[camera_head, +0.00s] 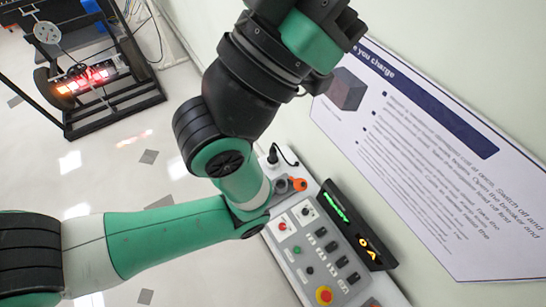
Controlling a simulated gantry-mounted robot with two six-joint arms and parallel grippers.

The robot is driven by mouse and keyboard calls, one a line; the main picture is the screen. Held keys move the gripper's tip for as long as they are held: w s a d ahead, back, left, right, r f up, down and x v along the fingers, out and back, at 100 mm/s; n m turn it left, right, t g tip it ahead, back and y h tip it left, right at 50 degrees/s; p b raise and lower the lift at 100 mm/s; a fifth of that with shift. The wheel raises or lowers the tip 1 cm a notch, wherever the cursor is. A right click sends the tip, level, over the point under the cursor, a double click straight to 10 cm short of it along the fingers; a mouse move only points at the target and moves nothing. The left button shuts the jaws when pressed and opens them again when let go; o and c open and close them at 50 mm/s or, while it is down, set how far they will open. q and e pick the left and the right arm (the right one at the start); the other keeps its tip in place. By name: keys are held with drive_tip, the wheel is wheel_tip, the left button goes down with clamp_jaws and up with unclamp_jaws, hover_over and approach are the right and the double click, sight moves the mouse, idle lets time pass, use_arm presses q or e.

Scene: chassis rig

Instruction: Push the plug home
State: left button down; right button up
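A small black plug-like piece (273,158) with a black cable stands at the far end of the grey control panel (283,255). An orange round fitting (299,184) and a dark grey round fitting (281,186) sit just below it in the picture. I cannot tell which of these is the task's plug, or how deep any sits. My green and black arm links cross the left and upper middle and cover the panel's left edge near these fittings. No fingertips of either gripper show.
A wall sign (430,150) hangs right. A black frame (115,95) stands far left.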

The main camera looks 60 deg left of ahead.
idle(0.4)
use_arm(q)
drive_tip(key=shift+c, duration=1.8)
unclamp_jaws()
